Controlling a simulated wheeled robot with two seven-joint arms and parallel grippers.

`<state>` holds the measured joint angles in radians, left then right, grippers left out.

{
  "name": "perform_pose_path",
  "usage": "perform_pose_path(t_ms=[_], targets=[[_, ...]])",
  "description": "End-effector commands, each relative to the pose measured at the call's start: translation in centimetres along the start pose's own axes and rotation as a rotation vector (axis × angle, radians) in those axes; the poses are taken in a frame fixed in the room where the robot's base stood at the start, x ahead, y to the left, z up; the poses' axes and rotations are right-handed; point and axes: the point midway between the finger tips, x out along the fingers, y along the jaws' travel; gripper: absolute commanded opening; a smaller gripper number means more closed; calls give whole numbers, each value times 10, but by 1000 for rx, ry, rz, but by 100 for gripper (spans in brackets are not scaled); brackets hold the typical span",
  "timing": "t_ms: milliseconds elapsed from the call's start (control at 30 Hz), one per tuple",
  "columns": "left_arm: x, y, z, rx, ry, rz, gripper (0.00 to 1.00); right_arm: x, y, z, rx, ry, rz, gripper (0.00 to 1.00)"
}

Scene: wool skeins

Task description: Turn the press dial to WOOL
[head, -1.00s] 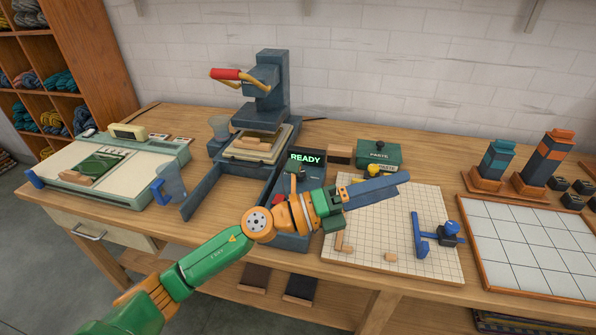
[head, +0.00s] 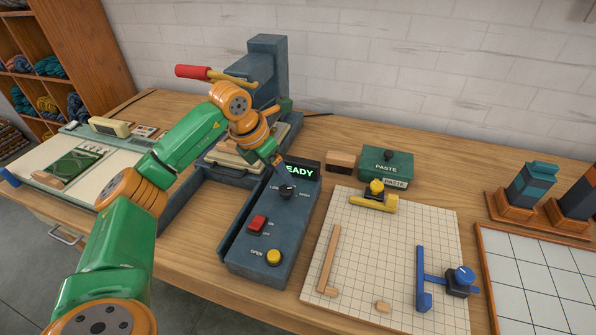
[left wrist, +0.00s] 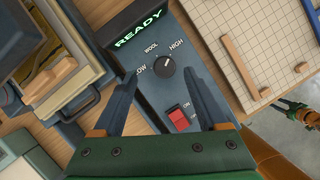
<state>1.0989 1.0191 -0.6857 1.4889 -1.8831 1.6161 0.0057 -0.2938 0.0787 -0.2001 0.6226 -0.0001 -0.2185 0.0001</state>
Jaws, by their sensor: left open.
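The press dial (left wrist: 164,66) is a round black knob on the dark blue control panel (left wrist: 150,98), with LOW, WOOL and HIGH printed around it. In the left wrist view its white mark points toward HIGH. The dial also shows in the head view (head: 287,192), below the green READY display (head: 302,170), whose left end is covered by my arm. My left gripper (left wrist: 161,70) is open, its two dark fingers apart on either side of the dial in the picture. Contact cannot be told. My right gripper is not in view.
A red switch (head: 257,224) and a yellow OPEN button (head: 274,257) sit lower on the panel. The press (head: 267,60), with a red-handled lever (head: 193,72), stands behind my arm. A gridded board (head: 390,240) lies right of the panel, and a green PASTE box (head: 386,166) stands behind it.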

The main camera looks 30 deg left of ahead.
Motion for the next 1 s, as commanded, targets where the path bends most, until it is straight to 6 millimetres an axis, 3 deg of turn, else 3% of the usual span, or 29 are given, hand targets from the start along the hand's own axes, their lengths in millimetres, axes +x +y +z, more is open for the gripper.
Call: perform_pose_path(t_ms=[300, 633, 900, 1000], targets=[[56, -2, 0, 0, 2, -5, 76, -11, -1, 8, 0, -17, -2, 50], [68, -1, 0, 2, 0, -3, 76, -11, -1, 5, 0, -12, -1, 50], [67, -2, 0, 2, -1, -4, 3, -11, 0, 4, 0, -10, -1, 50], [67, -2, 0, 2, -1, -3, 0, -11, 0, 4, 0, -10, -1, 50]])
